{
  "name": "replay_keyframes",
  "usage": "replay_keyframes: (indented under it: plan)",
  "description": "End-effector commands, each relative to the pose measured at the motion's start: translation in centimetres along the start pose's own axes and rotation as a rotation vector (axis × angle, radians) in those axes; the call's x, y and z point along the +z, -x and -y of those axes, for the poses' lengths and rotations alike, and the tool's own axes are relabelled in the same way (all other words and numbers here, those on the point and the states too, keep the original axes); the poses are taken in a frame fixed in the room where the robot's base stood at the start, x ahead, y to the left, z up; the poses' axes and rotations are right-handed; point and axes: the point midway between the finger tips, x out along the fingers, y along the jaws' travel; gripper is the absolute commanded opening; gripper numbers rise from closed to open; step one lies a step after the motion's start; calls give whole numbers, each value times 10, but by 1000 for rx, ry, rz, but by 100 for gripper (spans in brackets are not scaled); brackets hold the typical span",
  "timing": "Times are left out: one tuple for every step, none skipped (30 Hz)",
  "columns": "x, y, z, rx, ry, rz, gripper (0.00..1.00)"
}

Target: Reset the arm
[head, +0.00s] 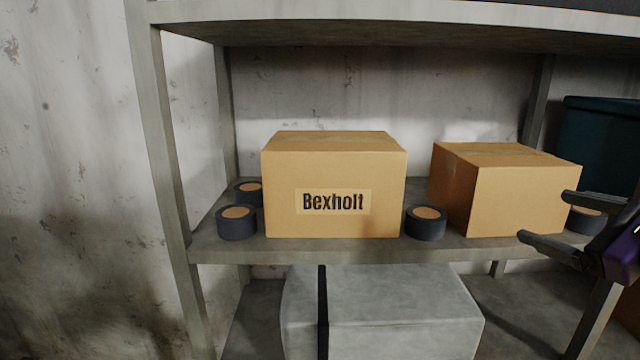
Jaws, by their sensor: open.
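My gripper (546,222) shows at the right edge of the head view. Its two dark fingers point left and are spread apart, with nothing held between them. They are in front of the right part of the shelf, overlapping the right cardboard box (515,200) in the picture. Whether they touch the box cannot be told. Only the gripper and a purple-dark part of my arm show; the rest is out of frame.
A cardboard box labelled "Bexholt" (333,175) stands on the metal shelf (300,252). Dark tape rolls (237,229) sit beside the boxes. A teal bin (600,140) is at the back right. A grey case (400,310) is below. A shelf post (165,130) stands left.

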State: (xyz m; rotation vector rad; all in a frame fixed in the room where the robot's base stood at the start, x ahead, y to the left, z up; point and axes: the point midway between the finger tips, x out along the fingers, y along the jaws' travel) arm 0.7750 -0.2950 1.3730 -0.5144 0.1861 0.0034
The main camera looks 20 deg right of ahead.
Motion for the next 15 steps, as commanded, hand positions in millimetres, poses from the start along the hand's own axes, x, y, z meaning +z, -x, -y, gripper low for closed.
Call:
replay_keyframes:
  plan:
    - [2, 0, 7, -38, 62, 12, 90]
    - [3, 0, 11, -66, 106, 17, 90]
    - [3, 0, 17, -105, 171, 22, 90]
    - [2, -1, 20, -136, 227, 22, 90]
    - [0, -1, 22, -167, 287, 20, 90]
    - [-4, -2, 24, -210, 374, 11, 90]
    - [-8, -3, 24, -242, 444, 3, 90]
    - [-13, -4, 22, -272, 514, -11, 90]
    - [-20, -5, 19, -310, 608, -32, 90]
    - [-25, -5, 15, -333, 678, -51, 90]
    - [-31, -6, 10, -356, 750, -70, 90]
    - [-40, -6, 2, -381, 847, -100, 90]
    - [-46, -6, -4, -399, 918, -123, 90]
    - [-51, -5, -11, -413, 986, -144, 90]
    - [-59, -4, -21, -427, 1074, -173, 90]
